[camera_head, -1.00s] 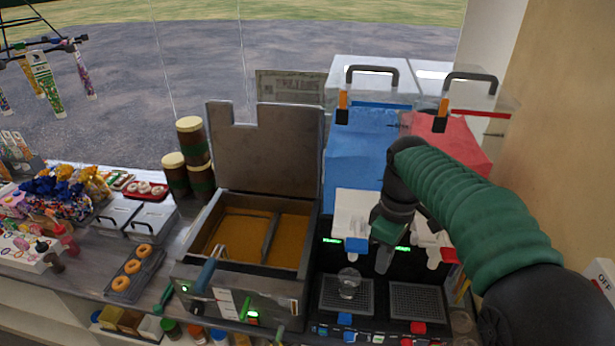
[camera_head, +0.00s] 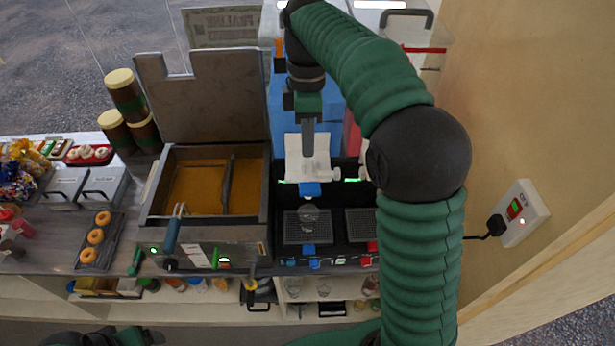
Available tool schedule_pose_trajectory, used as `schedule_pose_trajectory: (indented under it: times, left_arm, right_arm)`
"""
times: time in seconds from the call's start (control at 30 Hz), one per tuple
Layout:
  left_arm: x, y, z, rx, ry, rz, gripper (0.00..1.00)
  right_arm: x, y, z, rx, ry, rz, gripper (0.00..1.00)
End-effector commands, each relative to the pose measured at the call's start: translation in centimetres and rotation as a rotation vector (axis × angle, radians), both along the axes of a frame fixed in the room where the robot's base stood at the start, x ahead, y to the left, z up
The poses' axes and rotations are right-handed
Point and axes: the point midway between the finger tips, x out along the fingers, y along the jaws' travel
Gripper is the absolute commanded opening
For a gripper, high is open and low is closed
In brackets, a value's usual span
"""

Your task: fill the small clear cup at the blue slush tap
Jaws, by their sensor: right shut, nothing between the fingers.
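The small clear cup (camera_head: 309,215) stands upright on the left drip tray (camera_head: 291,236) of the slush machine, below the blue tap (camera_head: 309,190). The tap hangs from a white dispenser front (camera_head: 321,166) under the blue slush tank (camera_head: 333,128). The cup is see-through, and I cannot make out any slush in it. My right gripper (camera_head: 308,148) points down with its fingers shut and empty. It is in front of the white dispenser front, above the blue tap; I cannot tell whether it touches.
The right drip tray (camera_head: 362,226) is bare. My right arm hides most of the red tank. An open-lidded fryer (camera_head: 202,250) stands left of the machine, with a blue-handled tool at its front. A wall with a socket (camera_head: 520,212) bounds the right.

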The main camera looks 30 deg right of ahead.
Motion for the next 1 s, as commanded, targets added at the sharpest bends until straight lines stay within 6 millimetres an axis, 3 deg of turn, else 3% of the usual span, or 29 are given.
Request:
schedule_pose_trajectory:
  times: [0.3, 0.5, 1.0]
  left_arm:
    - [0.0, 0.0, 1.5, 0.000, 0.000, -0.001, 0.82]
    - [0.0, 0.0, 2.2, 0.000, 0.000, 0.000, 0.82]
    - [0.0, 0.0, 1.8, 0.000, 0.000, 0.000, 0.82]
  right_arm:
    - [-1.3, 0.6, -6.3, 0.000, 0.002, -0.001, 0.00]
    - [-1.6, 1.0, -8.9, -0.001, 0.001, -0.001, 0.00]
    - [-1.6, 0.9, -9.7, -0.005, -0.009, 0.000, 0.00]
